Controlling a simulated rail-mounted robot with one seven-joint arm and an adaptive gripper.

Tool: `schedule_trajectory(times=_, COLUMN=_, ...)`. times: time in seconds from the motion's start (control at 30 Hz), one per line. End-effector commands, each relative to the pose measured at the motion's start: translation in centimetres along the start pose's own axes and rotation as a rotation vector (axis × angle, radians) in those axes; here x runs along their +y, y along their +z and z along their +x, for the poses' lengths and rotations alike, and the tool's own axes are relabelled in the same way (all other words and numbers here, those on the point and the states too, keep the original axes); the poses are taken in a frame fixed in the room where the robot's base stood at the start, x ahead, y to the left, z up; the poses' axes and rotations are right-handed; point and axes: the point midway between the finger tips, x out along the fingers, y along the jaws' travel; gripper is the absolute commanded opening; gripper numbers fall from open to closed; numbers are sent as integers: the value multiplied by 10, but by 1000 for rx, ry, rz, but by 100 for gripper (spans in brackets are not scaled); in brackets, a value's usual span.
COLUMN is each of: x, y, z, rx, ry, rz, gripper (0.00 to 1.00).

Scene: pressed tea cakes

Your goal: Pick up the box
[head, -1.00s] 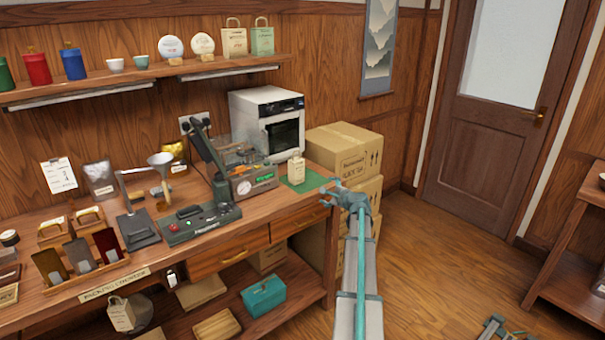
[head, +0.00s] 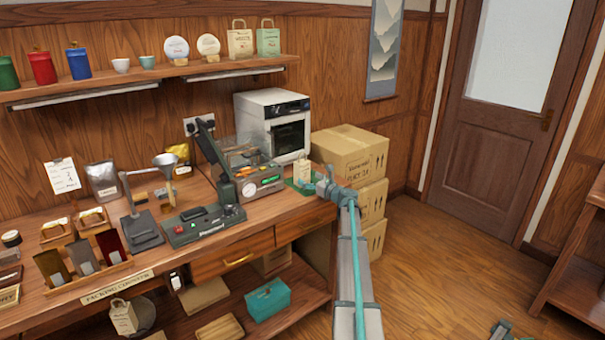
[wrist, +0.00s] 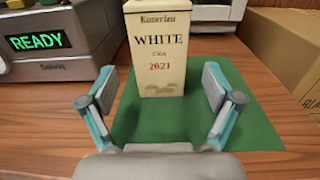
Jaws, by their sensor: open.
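The box (wrist: 160,50) is a cream carton printed "WHITE 2021". It stands upright on a green mat (wrist: 140,135) at the right end of the counter. In the head view the box (head: 303,172) is small and partly hidden by my gripper (head: 325,188). In the wrist view my gripper (wrist: 160,105) is open, with one finger on each side in front of the box. The box is beyond the fingertips, roughly centred between them, and nothing is held. The top of the box is cut off in the wrist view.
A device with a green READY display (wrist: 38,42) stands close left of the box. Stacked cardboard cartons (head: 350,155) stand to the right, beyond the counter end. A white oven (head: 272,125) is behind. Scale and sealer tools fill the counter further left.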

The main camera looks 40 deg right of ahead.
Motion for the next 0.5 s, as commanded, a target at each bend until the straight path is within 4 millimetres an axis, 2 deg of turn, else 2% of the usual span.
schedule_trajectory(times=0.17, x=0, y=0, z=10, rx=0, ry=1, rz=-1, gripper=90)
schedule_trajectory(times=0.5, x=-1, y=1, z=54, rx=1, ry=1, rz=-1, gripper=90)
